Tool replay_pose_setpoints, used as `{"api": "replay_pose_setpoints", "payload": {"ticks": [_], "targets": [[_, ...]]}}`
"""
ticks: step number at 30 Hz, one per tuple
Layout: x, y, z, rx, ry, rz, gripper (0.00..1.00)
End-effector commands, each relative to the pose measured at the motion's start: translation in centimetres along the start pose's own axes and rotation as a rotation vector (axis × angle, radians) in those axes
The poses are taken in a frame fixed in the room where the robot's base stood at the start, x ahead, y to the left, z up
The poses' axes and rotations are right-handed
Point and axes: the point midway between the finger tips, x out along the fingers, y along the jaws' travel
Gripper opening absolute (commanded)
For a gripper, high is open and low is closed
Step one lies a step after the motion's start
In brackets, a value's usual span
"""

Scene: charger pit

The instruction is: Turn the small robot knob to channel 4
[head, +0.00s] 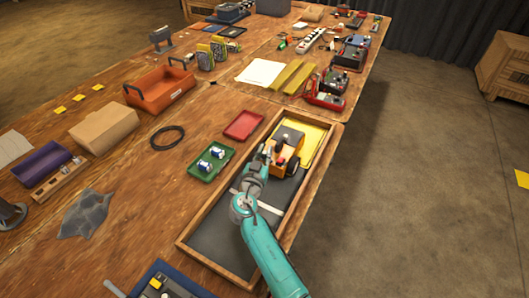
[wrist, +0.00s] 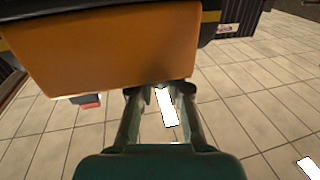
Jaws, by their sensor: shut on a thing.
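The small robot (head: 287,158), an orange and dark boxy machine, stands in the far part of a wooden-framed pit (head: 205,248). Its orange body (wrist: 105,45) fills the upper left of the wrist view. My gripper (head: 266,155) is at the left side of the small robot in the head view. In the wrist view my gripper (wrist: 151,93) has its dark fingertips close together at the lower edge of the orange body. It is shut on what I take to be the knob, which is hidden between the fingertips. The channel marks and the knob's setting cannot be read.
A green tray (head: 197,174) with small items and a red tray (head: 243,126) lie left of the frame. The dark pit floor nearer me looks mostly clear.

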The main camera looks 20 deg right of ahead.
Motion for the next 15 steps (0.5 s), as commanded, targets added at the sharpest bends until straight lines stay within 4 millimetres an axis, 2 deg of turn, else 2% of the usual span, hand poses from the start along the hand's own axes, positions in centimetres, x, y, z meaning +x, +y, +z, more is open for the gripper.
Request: {"api": "replay_pose_setpoints", "payload": {"ticks": [15], "targets": [[0.01,-0.22,-0.06,0.0,-0.001,0.327,0.0]]}}
